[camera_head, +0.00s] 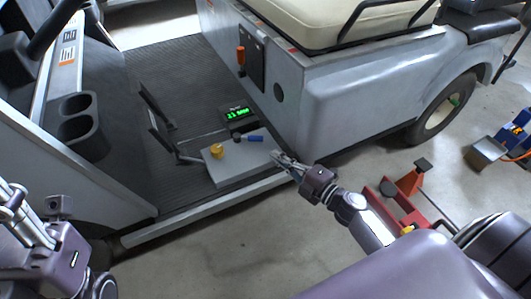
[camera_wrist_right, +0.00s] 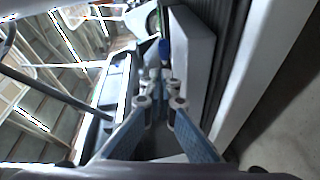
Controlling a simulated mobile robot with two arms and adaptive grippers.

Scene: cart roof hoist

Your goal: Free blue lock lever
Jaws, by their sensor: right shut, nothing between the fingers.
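The blue lock lever (camera_head: 255,138) is a small blue handle on top of a light grey box (camera_head: 235,168) on the cart floor. A yellow knob (camera_head: 217,151) sits on the same box, to the left. My right gripper (camera_head: 277,155) is shut and empty at the box's right end, just right of the lever. In the right wrist view the lever (camera_wrist_right: 164,50) shows beyond the fingertips (camera_wrist_right: 164,82), beside the box's pale side (camera_wrist_right: 195,60). I cannot tell if the fingers touch the box. My left gripper (camera_head: 18,208) is partly visible at the lower left; its jaws are unclear.
A green-lit display (camera_head: 238,113) stands behind the box, and pedals (camera_head: 160,130) are to its left. The cart's seat body (camera_head: 310,90) rises behind. An orange-handled lever (camera_head: 241,58) is on its panel. A red jack (camera_head: 400,205) stands on the floor at right.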

